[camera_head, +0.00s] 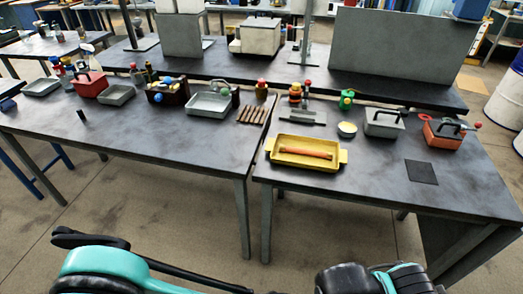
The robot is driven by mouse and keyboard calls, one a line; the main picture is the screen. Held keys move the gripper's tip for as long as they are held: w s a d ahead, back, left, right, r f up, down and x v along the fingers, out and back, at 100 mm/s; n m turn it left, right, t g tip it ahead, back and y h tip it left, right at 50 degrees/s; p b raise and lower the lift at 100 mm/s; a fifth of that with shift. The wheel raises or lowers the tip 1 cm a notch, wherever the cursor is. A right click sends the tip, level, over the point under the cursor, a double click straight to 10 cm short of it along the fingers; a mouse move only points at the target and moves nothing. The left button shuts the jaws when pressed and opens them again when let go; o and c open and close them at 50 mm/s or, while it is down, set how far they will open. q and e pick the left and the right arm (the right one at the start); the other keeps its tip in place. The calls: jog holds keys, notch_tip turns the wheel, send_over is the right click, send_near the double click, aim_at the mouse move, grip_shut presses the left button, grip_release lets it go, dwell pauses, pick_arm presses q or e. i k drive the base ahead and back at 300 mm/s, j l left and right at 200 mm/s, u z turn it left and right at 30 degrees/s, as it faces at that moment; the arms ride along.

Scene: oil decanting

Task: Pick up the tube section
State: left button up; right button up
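A tube-like orange-red piece (306,152) lies lengthwise in a yellow tray (341,156) on the right-hand table. A short dark cylinder (82,115) stands alone on the left-hand table. I cannot tell for sure which of the two is the tube section; both are small in the view. Teal and black parts of my arms show along the bottom edge, well in front of the tables and apart from both pieces. I can make out no fingertips of either gripper.
Left of the yellow tray lie several brown rods (253,114). Behind it are a grey plate (302,117) and a small yellow-rimmed bowl (347,130). A grey box (384,123) and a red toolbox (443,134) stand to the right, near a dark mat (421,172). A narrow gap separates the tables.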

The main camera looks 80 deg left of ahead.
aim_at(329, 155)
jog(key=u, duration=2.35)
jog(key=i+u, duration=0.1)
